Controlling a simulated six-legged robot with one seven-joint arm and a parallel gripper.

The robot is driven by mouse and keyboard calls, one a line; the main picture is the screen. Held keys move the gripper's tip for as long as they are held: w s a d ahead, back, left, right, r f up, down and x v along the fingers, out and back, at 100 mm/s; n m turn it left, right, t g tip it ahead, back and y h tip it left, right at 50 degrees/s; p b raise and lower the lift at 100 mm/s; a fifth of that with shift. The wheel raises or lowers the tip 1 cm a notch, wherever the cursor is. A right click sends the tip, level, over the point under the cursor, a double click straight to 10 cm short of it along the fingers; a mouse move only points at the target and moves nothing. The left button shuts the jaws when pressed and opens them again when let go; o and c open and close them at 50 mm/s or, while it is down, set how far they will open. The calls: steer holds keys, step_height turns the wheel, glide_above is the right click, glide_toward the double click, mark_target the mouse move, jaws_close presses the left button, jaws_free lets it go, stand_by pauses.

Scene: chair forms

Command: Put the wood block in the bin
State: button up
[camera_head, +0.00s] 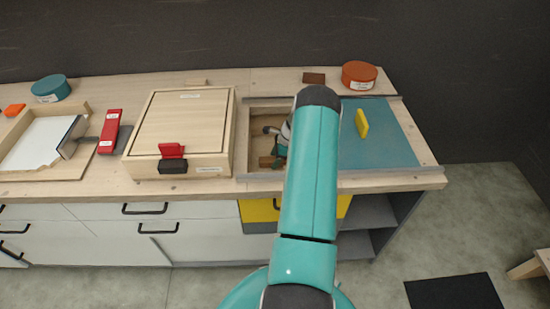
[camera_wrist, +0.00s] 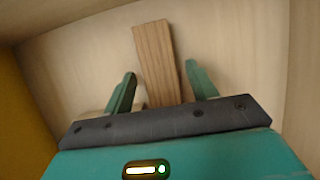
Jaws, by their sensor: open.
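In the wrist view, a brown wood block (camera_wrist: 155,55) lies on a pale wooden surface. My open gripper (camera_wrist: 160,85) has one finger on each side of its near end, with visible gaps, so it is not clamped. In the head view, a brown piece (camera_head: 266,162), probably this block, lies in a recessed wooden compartment (camera_head: 256,118) in the counter. My arm covers much of that compartment, and my gripper's fingertips are hidden there. No container clearly marked as the bin can be identified; the compartment may be it.
A teal panel (camera_head: 385,135) with a yellow handle (camera_head: 362,123) lies right of the compartment. A lidded wooden box (camera_head: 190,115) with a red latch stands left. Another brown block (camera_head: 314,78) and an orange round tin (camera_head: 359,75) sit behind. Pale walls and a yellow surface (camera_wrist: 20,115) surround my gripper.

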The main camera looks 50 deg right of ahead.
steer(key=v, duration=1.2)
steer(key=shift+r, duration=0.15)
